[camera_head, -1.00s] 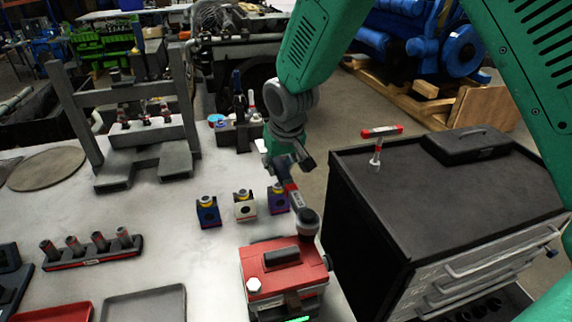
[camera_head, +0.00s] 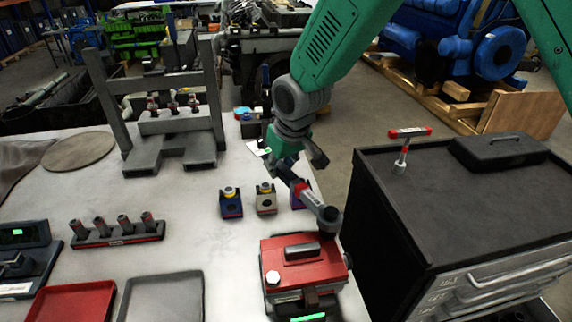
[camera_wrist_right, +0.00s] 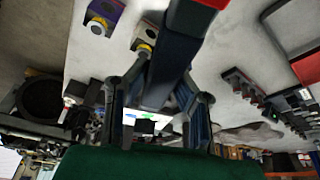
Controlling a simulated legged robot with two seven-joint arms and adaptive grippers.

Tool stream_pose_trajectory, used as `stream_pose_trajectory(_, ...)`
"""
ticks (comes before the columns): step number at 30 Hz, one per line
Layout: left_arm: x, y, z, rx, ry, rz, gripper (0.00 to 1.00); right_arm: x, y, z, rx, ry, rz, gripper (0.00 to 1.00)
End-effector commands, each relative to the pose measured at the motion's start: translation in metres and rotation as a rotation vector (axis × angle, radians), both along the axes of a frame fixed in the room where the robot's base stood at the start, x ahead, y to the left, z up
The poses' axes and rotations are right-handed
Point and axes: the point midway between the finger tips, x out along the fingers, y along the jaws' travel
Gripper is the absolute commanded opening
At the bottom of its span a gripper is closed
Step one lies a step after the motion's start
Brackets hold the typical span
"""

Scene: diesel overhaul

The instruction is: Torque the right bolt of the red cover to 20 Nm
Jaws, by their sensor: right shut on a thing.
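The red cover (camera_head: 292,250) sits on a dark block at the table's front edge in the head view. A silver hex bolt (camera_head: 273,277) shows at its left. My right gripper (camera_head: 300,168) is shut on the handle of a torque wrench (camera_head: 306,194), behind the cover. The wrench slopes down toward the cover, its round head over the cover's right rear corner. That head hides the right bolt, so I cannot tell how it is seated. In the right wrist view, the dark and red wrench (camera_wrist_right: 178,60) runs up between the fingers (camera_wrist_right: 158,95). My left gripper is out of view.
Small blocks with yellow tops, one blue (camera_head: 231,203) and one white (camera_head: 266,198), stand behind the cover. A black tool cabinet (camera_head: 420,215) with a red-handled tool (camera_head: 409,133) is at the right. A socket rack (camera_head: 118,236) and trays (camera_head: 165,300) lie left.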

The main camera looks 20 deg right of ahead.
Motion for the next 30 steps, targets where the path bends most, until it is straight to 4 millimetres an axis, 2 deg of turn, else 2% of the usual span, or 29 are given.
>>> stream_pose_trajectory(4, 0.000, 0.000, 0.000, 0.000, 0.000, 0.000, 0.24, 0.000, 0.004, 0.001, 0.000, -0.003, 0.023, 0.00)
stream_pose_trajectory(9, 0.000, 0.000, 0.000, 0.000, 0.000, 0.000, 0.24, -0.004, 0.024, 0.001, 0.000, -0.003, 0.142, 0.00)
stream_pose_trajectory(30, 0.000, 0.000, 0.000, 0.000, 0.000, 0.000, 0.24, -0.001, 0.014, 0.001, -0.002, -0.005, 0.140, 0.00)
